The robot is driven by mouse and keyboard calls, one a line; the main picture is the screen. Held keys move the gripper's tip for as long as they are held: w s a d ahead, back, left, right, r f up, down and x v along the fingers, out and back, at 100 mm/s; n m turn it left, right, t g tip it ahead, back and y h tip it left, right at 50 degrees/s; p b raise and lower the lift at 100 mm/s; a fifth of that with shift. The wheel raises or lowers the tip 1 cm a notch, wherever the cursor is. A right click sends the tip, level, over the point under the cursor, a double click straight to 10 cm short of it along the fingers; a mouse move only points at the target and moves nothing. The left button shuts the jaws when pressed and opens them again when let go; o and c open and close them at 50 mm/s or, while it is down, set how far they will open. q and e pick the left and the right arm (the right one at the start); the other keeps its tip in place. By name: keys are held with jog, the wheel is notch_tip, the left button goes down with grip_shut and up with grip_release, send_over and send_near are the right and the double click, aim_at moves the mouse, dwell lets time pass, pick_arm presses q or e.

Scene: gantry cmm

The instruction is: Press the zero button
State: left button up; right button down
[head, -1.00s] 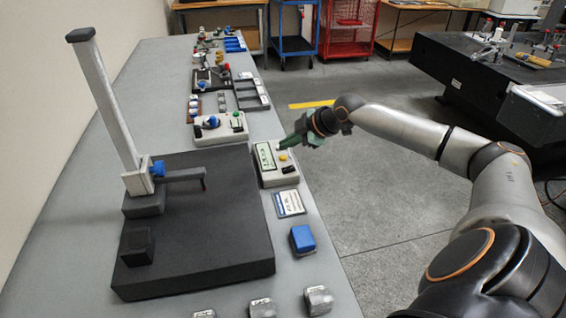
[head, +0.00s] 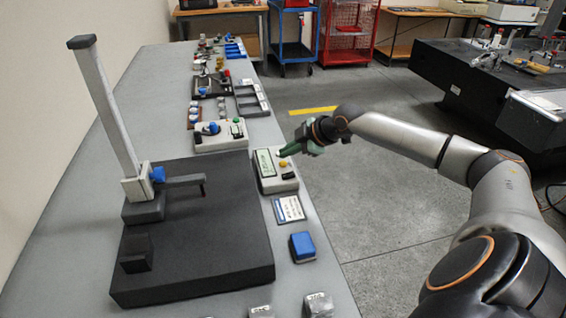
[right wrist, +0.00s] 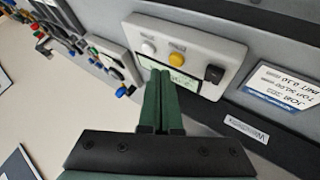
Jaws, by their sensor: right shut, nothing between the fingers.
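A pale control box (head: 264,186) with a greenish display (head: 265,163) sits at the right edge of the bench, beside a dark plate. I cannot read which is the zero button. My right gripper (head: 283,154) is shut and empty, its green fingertips over the box's far end. In the right wrist view its fingertips (right wrist: 160,73) overlap the display near the white and yellow buttons. Contact cannot be told. My left gripper is not in view.
The dark plate (head: 210,240) bears a tall stand (head: 105,105) with a side arm. A label card (head: 289,209) and a blue block (head: 302,246) lie nearer me. Another control box (head: 220,140) stands beyond. Open floor lies right of the bench.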

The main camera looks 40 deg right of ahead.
dwell(1.1)
jog(key=shift+f, duration=0.1)
jog(key=shift+f, duration=0.3)
jog(key=shift+f, duration=0.1)
dwell(0.3)
